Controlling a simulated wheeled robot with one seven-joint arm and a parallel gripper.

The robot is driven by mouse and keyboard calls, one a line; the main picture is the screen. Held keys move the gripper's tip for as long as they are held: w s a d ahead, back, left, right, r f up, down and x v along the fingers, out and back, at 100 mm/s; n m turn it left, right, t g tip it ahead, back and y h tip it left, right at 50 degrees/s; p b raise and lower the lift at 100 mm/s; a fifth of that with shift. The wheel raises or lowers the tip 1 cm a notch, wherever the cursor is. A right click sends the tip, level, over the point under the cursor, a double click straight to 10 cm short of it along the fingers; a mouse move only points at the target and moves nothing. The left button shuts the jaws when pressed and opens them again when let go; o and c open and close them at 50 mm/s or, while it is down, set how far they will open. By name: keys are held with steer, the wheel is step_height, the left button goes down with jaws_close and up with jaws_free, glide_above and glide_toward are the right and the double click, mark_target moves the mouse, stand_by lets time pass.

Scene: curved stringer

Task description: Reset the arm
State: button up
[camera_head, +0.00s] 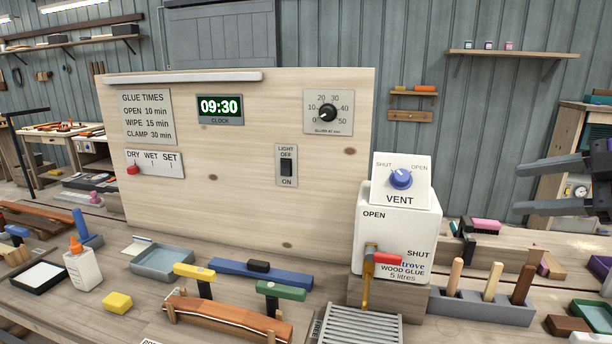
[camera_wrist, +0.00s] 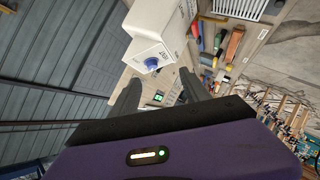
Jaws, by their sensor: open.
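My gripper (camera_head: 558,207) shows at the right edge of the head view, its two dark fingers pointing left and apart. It is open and nothing shows between the fingers. It hangs in the air to the right of the white glue container (camera_head: 398,232) with its blue vent knob (camera_head: 401,178). In the wrist view my gripper (camera_wrist: 160,92) spreads its fingers below the tilted container (camera_wrist: 172,28), apart from it. The rest of my arm is outside the head view.
A wooden panel (camera_head: 240,190) with clock, dial and light switch stands behind the bench. A grey block with upright handles (camera_head: 482,308), a curved clamped wooden piece (camera_head: 230,318), a glue bottle (camera_head: 82,266) and trays crowd the bench. Free air surrounds my gripper.

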steer(key=w+d+r+m+t+h, duration=0.2)
steer(key=w+d+r+m+t, duration=0.15)
steer(key=r, duration=0.25)
step_height(320, 180, down, 12)
steer(key=s+d+m+t+h, duration=0.1)
steer(key=s+m+t+h, duration=0.1)
steer(key=m+t+h, duration=0.8)
steer(key=s+a+f+m+g+h, duration=0.1)
steer(key=s+a+f+m+g, duration=0.1)
steer(key=s+f+m, duration=0.3)
steer(key=s+a+f+m+g, duration=0.2)
steer(key=s+a+f, duration=0.1)
steer(key=s+f, duration=0.3)
steer(key=s+a+f+n+g+y, duration=0.1)
steer(key=s+a+f, duration=0.4)
steer(key=s, duration=0.6)
steer(key=s+a+f+n+g+y, duration=0.2)
steer(key=s+a+f, duration=0.3)
steer(key=s, duration=0.6)
steer(key=s+a+f+n+g+y, duration=0.1)
steer(key=s+a+f, duration=0.4)
steer(key=s, duration=0.6)
step_height(320, 180, down, 2)
steer(key=shift+s+a+g+y, duration=0.2)
steer(key=shift+a+g+y, duration=0.2)
steer(key=shift+g+y, duration=0.3)
steer(key=shift+n, duration=0.25)
